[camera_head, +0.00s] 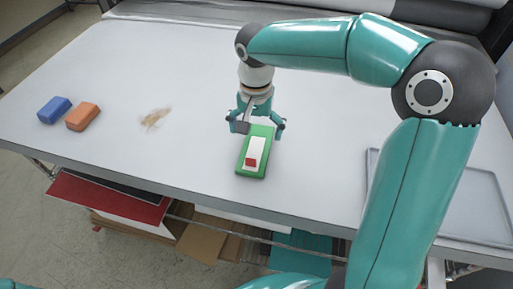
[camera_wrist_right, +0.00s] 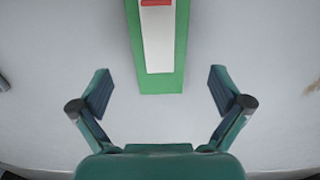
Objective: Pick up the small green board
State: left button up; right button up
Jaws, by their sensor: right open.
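The small green board (camera_head: 242,164) lies on the white table with a white panel and a red patch on its top. My right gripper (camera_head: 257,127) is over the far end of the board, its fingers spread to either side. In the right wrist view the green board (camera_wrist_right: 161,84) runs down from the top edge and ends between and beyond the fingertips. The open fingers of the right gripper (camera_wrist_right: 161,90) are apart from it on both sides, with nothing held. A small teal part at the bottom left of the head view may be my left arm; its gripper is not seen.
A blue block (camera_head: 54,110) and an orange block (camera_head: 83,117) lie at the left of the table (camera_head: 190,75). A brown smudge (camera_head: 154,119) is between them and the board. A grey tray (camera_head: 480,205) is at right, partly behind my arm. Sheets are stacked below.

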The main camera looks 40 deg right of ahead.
aim_at(256, 147)
jog(key=shift+s+a+f+p, duration=0.15)
jog(key=shift+f+p, duration=0.15)
jog(key=shift+f, duration=2.35)
jog(key=c, duration=1.2)
jog(key=shift+r, duration=0.2)
